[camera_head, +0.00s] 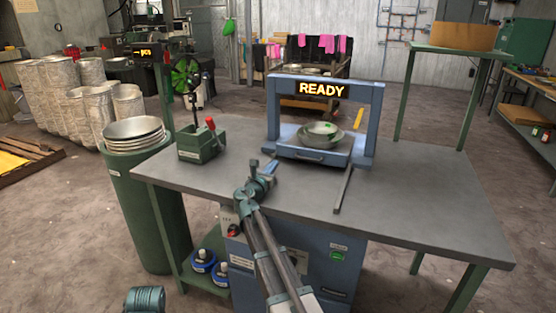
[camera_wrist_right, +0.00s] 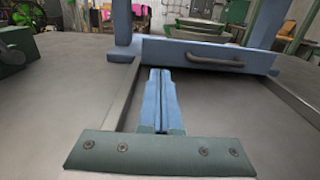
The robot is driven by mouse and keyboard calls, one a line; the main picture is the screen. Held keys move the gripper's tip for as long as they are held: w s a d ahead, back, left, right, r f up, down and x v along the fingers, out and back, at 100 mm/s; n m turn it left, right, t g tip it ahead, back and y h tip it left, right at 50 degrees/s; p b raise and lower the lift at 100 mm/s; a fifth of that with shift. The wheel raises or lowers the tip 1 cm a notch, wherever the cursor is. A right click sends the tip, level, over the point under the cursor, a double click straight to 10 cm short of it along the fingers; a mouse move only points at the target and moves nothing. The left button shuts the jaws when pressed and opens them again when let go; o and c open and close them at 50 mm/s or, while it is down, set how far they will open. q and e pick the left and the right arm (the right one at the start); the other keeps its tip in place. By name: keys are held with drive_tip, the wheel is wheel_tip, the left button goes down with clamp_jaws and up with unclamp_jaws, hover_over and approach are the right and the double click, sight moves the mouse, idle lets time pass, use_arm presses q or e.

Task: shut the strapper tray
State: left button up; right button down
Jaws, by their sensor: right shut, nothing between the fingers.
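The strapper (camera_head: 272,105) is a blue arch on the grey table with a lit READY sign. Its tray (camera_head: 310,157) has a blue front with a dark handle and sits at the foot of the arch. A grey bowl (camera_head: 321,140) with a pale green-marked piece rests on the tray. My right gripper (camera_head: 268,168) is shut and empty, in front of the tray and left of its handle. In the right wrist view, its blue fingers (camera_wrist_right: 158,74) point at the tray front (camera_wrist_right: 200,55); I cannot tell if they touch it.
A rail (camera_head: 343,188) runs along the tabletop toward the front edge, and the wrist view shows one on each side of my fingers. A green box with a red knob (camera_head: 198,143) stands on the left. Stacked bowls (camera_head: 134,131) top a green drum. The right tabletop is clear.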

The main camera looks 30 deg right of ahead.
drive_tip(key=shift+v, duration=2.55)
drive_tip(key=shift+s+a+r+p, duration=0.2)
drive_tip(key=shift+a+p, duration=0.05)
drive_tip(key=shift+p, duration=0.15)
drive_tip(key=s+a+m+g+p, duration=0.1)
drive_tip(key=m+p, duration=0.1)
drive_tip(key=s+a+r+m+y+p, duration=0.1)
drive_tip(key=s+a+m+p, duration=0.1)
drive_tip(key=s+a+m+g+y+p, duration=0.1)
drive_tip(key=s+a+m+p, duration=0.1)
drive_tip(key=m, duration=0.1)
drive_tip(key=shift+s+a+r+g+p, duration=0.15)
drive_tip(key=shift+g+p, duration=0.15)
drive_tip(key=shift+p, duration=0.1)
drive_tip(key=s+a+m+g+y+p, duration=0.4)
drive_tip(key=s+a+m+p, duration=0.3)
drive_tip(key=s+a, duration=0.6)
drive_tip(key=s+a+r+m+g+y+p, duration=0.1)
drive_tip(key=s+a+m+g+y+p, duration=0.4)
drive_tip(key=s+a, duration=0.9)
drive_tip(key=m+y+p, duration=0.1)
drive_tip(key=m+p, duration=0.2)
drive_tip(key=p, duration=0.2)
drive_tip(key=shift+s+a+r+y, duration=0.25)
drive_tip(key=shift+r+y, duration=0.05)
